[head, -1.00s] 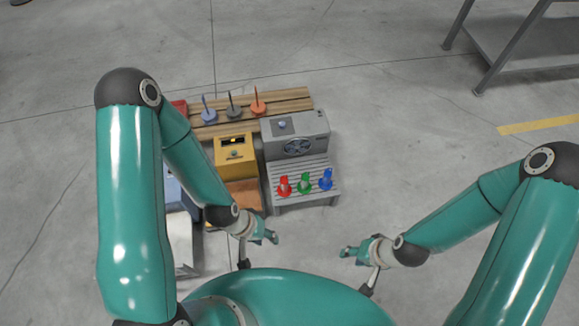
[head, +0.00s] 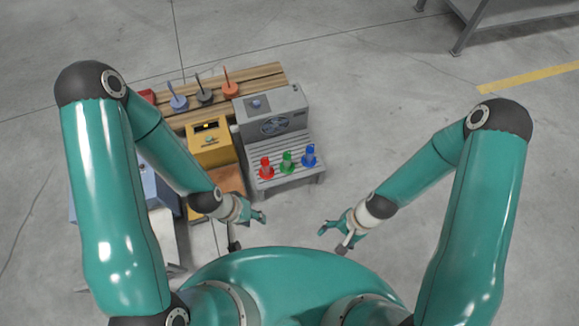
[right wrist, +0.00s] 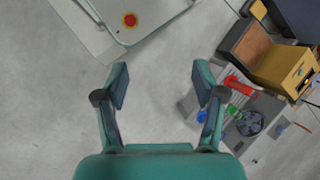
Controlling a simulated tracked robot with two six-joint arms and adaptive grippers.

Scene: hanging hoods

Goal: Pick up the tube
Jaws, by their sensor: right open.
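A slatted grey bench (head: 298,172) carries a red (head: 266,169), a green (head: 287,162) and a blue (head: 308,155) flared upright piece in a row. I cannot tell which of them, if any, is the tube. In the right wrist view, the red piece (right wrist: 241,86) is right of the jaws and the green (right wrist: 235,111) and blue (right wrist: 201,116) ones lie partly near or behind the right finger. My right gripper (right wrist: 160,85) is open and empty, in front of the bench in the head view (head: 328,228). My left gripper (head: 254,215) is left of it; its jaws are too small to read.
The floor right of the bench is clear.

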